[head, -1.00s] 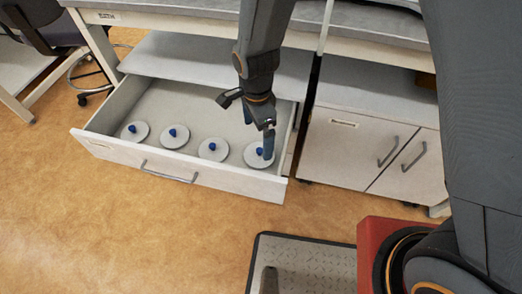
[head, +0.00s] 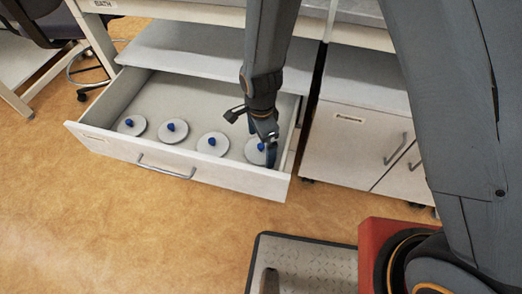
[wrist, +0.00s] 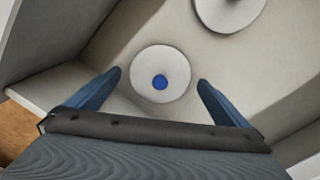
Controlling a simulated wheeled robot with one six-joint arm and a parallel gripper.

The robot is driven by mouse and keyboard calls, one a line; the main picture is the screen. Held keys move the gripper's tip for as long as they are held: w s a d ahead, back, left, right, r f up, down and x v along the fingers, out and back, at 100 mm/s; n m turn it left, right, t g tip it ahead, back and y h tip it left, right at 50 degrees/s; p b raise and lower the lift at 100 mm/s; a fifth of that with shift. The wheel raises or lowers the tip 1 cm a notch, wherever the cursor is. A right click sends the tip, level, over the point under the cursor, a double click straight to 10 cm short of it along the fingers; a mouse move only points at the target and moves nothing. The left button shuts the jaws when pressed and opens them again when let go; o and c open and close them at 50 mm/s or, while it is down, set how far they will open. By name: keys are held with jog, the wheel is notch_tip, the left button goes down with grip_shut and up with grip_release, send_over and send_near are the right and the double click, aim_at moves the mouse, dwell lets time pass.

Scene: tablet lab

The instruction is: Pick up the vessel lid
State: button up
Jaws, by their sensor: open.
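Several round grey-white vessel lids with blue knobs lie in a row in the open drawer. The rightmost lid (head: 254,152) is partly hidden by my gripper in the head view. Whether the fingers touch the lid I cannot tell.
The drawer's front panel (head: 180,163) and side walls stand around the lids. Three other lids lie to the left, the nearest (head: 212,145) close by. A closed cabinet (head: 345,150) stands to the right. The drawer floor behind the lids is clear.

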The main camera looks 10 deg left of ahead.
aim_at(261, 145)
jog(key=shift+f, duration=0.6)
jog(key=c, duration=1.1)
notch_tip(261, 145, up, 10)
jog(key=shift+r+p, duration=0.1)
jog(key=shift+p, duration=0.55)
